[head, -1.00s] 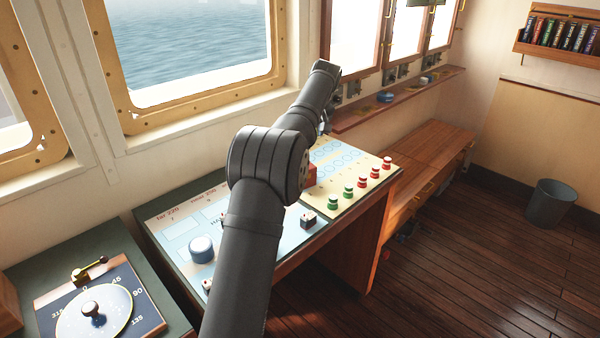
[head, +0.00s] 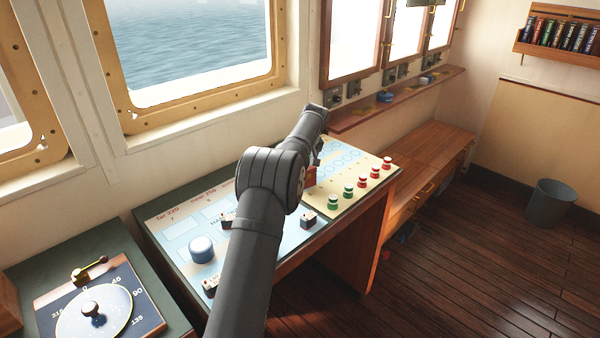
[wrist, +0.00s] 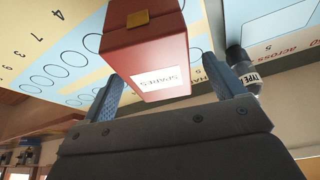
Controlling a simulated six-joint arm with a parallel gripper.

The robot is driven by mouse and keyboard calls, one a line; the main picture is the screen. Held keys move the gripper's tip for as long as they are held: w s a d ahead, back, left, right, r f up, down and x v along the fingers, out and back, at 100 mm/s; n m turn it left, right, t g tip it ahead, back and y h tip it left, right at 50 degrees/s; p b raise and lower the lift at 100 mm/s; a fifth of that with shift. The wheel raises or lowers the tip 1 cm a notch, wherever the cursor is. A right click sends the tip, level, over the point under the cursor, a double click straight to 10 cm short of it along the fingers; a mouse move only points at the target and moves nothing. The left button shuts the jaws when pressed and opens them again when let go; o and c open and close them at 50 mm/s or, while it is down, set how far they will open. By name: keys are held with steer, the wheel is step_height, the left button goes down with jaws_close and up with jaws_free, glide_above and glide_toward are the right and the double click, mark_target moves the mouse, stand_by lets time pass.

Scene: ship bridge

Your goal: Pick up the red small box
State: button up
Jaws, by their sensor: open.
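The red small box (wrist: 146,55) fills the upper middle of the wrist view, with a white label reading "SPARES" and a brass-coloured clasp. My gripper (wrist: 163,72) is open, its two blue fingers apart at either side of the box's labelled end. I cannot tell whether either finger touches it. In the head view only part of the red box (head: 311,177) shows on the chart table beside my arm, which hides the rest. My gripper is mostly hidden behind the arm there.
On the chart table (head: 282,262), red and green pieces (head: 348,193) stand in rows on the cream sheet to the right. A blue-white round piece (head: 201,249) and small dark blocks (head: 308,219) stand on the blue sheet. A window wall rises behind.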

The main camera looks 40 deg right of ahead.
steer(key=shift+x, duration=1.7)
steer(key=shift+s+f, duration=0.2)
steer(key=shift+f, duration=0.1)
steer(key=c, duration=1.2)
